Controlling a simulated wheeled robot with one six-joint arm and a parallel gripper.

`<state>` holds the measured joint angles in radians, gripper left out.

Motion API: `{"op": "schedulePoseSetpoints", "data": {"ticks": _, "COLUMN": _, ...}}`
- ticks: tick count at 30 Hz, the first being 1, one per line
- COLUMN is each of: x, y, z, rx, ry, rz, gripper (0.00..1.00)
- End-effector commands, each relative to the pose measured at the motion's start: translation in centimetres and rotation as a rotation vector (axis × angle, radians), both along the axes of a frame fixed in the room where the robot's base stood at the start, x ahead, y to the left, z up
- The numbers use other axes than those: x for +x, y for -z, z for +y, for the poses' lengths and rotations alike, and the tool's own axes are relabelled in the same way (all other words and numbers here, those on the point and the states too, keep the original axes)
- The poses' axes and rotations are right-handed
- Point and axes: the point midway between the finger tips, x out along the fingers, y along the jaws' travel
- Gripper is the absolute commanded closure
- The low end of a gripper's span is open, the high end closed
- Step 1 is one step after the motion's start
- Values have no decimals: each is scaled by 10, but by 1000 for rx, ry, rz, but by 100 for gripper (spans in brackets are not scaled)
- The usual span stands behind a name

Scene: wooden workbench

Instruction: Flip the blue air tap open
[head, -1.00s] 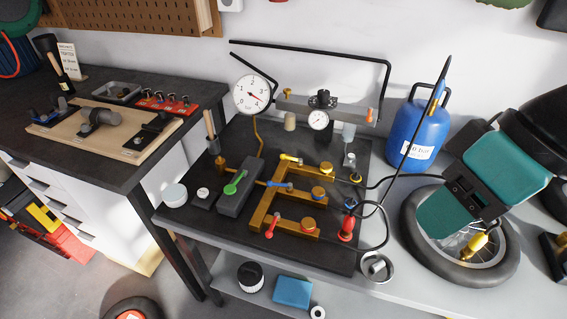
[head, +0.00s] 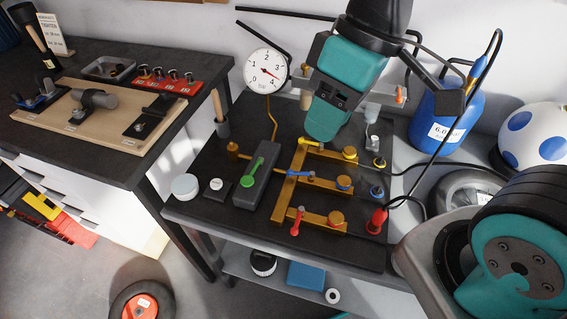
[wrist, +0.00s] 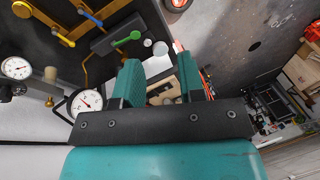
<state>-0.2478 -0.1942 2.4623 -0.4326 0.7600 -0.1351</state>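The blue air tap (head: 298,177) is a small blue lever on the middle branch of a brass manifold (head: 284,195). It lies roughly in line with that branch. The blue tap also shows at the top left of the wrist view (wrist: 90,17). A yellow tap (head: 311,145) sits on the far branch and a red tap (head: 297,221) on the near branch. My gripper (head: 325,132) hangs over the far end of the manifold, beyond the blue tap. The wrist view shows its two teal fingers (wrist: 160,85) apart with nothing between them.
A green lever (head: 252,172) on a grey block stands left of the manifold. A dial gauge (head: 266,71) rises behind it. A blue tank (head: 443,115), black hoses and a spotted ball (head: 536,137) are at the right. The dark bench is bare in front of the manifold.

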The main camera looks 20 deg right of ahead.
Motion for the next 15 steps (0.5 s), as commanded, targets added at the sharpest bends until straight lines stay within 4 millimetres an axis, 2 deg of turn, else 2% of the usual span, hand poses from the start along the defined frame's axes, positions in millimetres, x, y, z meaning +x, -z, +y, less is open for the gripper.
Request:
{"op": "schedulePoseSetpoints", "data": {"ticks": 1, "x": 23, "y": 15, "z": -5, "rx": -29, "ry": -37, "rz": 6, "gripper": 64}}
{"op": "schedulePoseSetpoints", "data": {"ticks": 3, "x": 57, "y": 31, "z": -13, "rx": -69, "ry": -113, "rz": 9, "gripper": 64}}
{"op": "schedulePoseSetpoints", "data": {"ticks": 6, "x": 103, "y": 59, "z": -26, "rx": -120, "ry": -228, "rz": 19, "gripper": 64}}
{"op": "schedulePoseSetpoints", "data": {"ticks": 9, "x": 140, "y": 88, "z": -40, "rx": -155, "ry": -333, "rz": 39, "gripper": 64}}
{"op": "schedulePoseSetpoints", "data": {"ticks": 12, "x": 164, "y": 110, "z": -50, "rx": -176, "ry": -410, "rz": 57, "gripper": 64}}
{"op": "schedulePoseSetpoints", "data": {"ticks": 15, "x": 177, "y": 123, "z": -56, "rx": -185, "ry": -459, "rz": 68, "gripper": 64}}
